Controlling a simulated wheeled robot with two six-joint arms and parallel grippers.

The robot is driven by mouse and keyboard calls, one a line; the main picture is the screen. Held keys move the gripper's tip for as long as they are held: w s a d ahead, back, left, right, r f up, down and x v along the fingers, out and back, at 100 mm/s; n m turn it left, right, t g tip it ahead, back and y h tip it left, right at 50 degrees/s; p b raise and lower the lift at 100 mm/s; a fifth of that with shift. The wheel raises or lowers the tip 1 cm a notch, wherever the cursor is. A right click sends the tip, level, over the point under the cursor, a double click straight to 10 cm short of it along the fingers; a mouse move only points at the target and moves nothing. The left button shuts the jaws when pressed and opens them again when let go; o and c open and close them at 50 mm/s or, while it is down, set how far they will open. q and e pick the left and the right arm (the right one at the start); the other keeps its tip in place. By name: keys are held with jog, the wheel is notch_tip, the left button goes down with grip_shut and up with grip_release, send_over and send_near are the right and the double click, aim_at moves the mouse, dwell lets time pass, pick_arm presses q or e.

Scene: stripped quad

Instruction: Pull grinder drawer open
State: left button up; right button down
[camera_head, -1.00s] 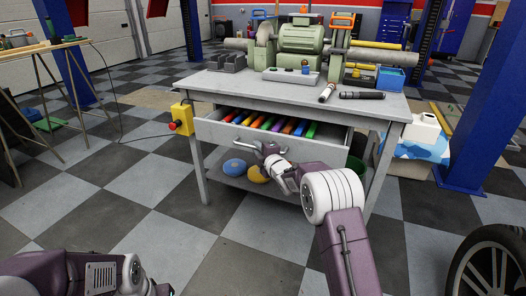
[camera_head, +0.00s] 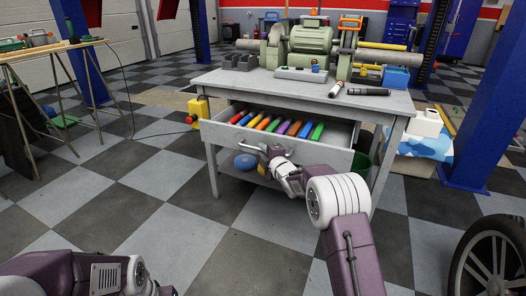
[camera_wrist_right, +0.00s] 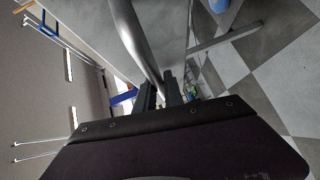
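The grinder (camera_head: 309,42) is green and sits at the back of the grey workbench (camera_head: 237,80). The bench's grey drawer (camera_head: 225,137) is pulled well out, with a row of coloured-handled tools (camera_head: 279,126) inside. My right gripper (camera_head: 266,152) is at the drawer's front, on its bar handle (camera_head: 249,148). In the right wrist view, the handle (camera_wrist_right: 134,40) runs down between the two dark fingers (camera_wrist_right: 161,90), which look closed about it. The exact contact is partly hidden. My left arm shows at lower left of the head view; its fingers are out of frame.
A yellow switch box (camera_head: 197,109) is beside the bench's left front. A blue disc (camera_head: 246,162) lies on the lower shelf. A tyre (camera_head: 490,262) stands at lower right, near a blue lift post (camera_head: 484,95).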

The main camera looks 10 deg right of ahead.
jog(key=c, duration=1.5)
grip_release()
jog(key=shift+o, duration=0.2)
jog(key=p+v, duration=0.3)
jog(key=v, duration=0.6)
jog(key=shift+a, duration=0.15)
